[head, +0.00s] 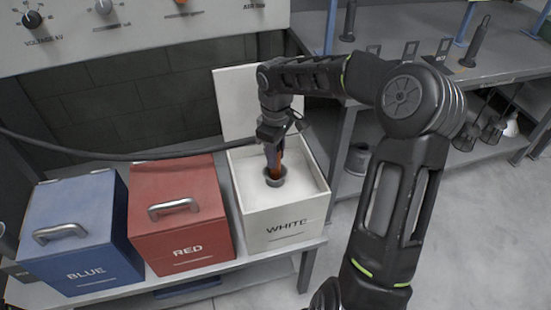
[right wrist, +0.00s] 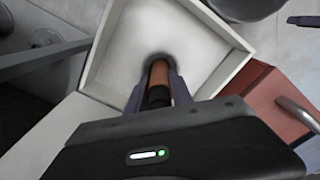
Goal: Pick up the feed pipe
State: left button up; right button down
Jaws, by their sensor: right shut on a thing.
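The feed pipe (right wrist: 158,76) is a copper-orange tube with a dark collar. In the head view a small orange part of the pipe (head: 279,163) shows between the fingers. My left gripper is not in view.
A closed red box (head: 183,232) and a closed blue box (head: 85,252), both with metal handles, stand left of the white box. The white box's raised lid (head: 240,100) is behind it. A dark hose (head: 120,155) crosses from the left. A grey workbench (head: 420,70) stands at the right.

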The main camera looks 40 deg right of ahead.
notch_tip(320, 180, up, 11)
jog(key=shift+r, duration=0.2)
notch_tip(320, 180, up, 6)
jog(key=p, duration=0.4)
jog(key=shift+f, duration=0.1)
dwell(0.4)
notch_tip(320, 180, up, 2)
jog(key=shift+p, duration=1.25)
